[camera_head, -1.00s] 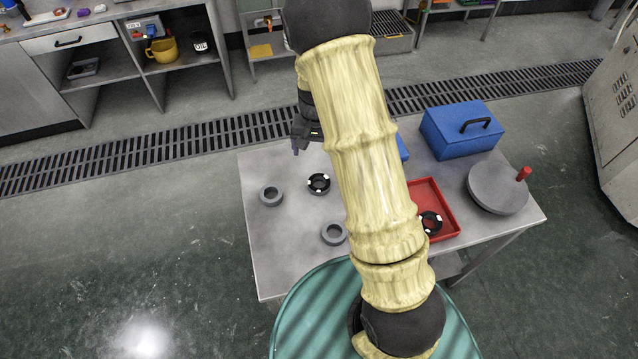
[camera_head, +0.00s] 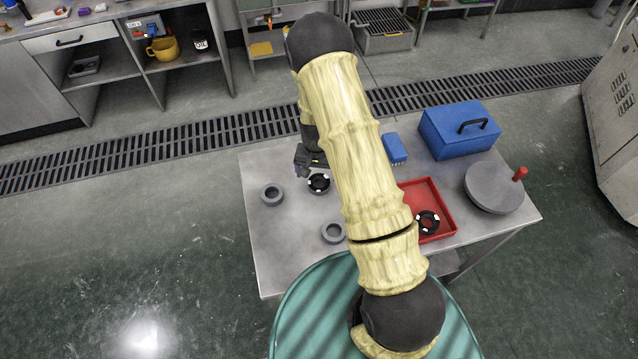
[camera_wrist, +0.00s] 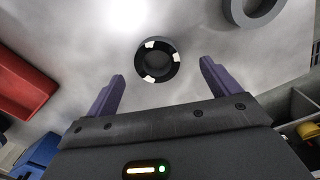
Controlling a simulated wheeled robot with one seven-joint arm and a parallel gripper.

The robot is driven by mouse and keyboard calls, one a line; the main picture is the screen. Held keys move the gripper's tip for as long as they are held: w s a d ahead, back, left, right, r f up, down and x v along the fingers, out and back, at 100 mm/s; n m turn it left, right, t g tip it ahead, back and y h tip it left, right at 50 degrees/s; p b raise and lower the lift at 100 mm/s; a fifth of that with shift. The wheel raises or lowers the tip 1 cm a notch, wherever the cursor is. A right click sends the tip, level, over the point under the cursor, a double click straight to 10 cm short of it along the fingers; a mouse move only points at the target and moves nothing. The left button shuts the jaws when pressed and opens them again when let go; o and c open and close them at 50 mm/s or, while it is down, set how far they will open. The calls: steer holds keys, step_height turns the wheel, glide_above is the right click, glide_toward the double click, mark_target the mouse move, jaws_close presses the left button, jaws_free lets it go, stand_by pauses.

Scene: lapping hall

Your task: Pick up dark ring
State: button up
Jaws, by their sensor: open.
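A dark ring (camera_head: 319,184) with white pads lies flat on the grey table, between two plain grey rings. In the wrist view the dark ring (camera_wrist: 157,60) lies ahead of the fingertips and between their lines, apart from both fingers. My gripper (camera_wrist: 160,78) is open and empty, its two purple fingers spread wider than the ring. In the head view my gripper (camera_head: 308,168) hangs just behind the dark ring, close to it. Another dark ring (camera_head: 427,222) with white pads lies in the red tray (camera_head: 452,226).
Grey rings lie at the left (camera_head: 272,194) and front (camera_head: 333,232) of the table (camera_head: 285,262). A small blue box (camera_head: 395,148), a blue case (camera_head: 460,130) and a grey disc with a red knob (camera_head: 494,187) stand to the right. The table's left front is clear.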

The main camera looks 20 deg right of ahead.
mark_target(319, 186)
steer(key=shift+w+d+f+p, duration=0.1)
steer(key=shift+d+f+p, duration=0.1)
steer(key=shift+f+p, duration=0.55)
steer(key=shift+w+d+f+p, duration=0.1)
steer(key=shift+d+f+p, duration=0.2)
steer(key=shift+f, duration=0.85)
steer(key=shift+a+f, duration=0.15)
steer(key=shift+f, duration=0.55)
steer(key=c, duration=1.2)
step_height(319, 186, up, 10)
steer(key=b, duration=0.2)
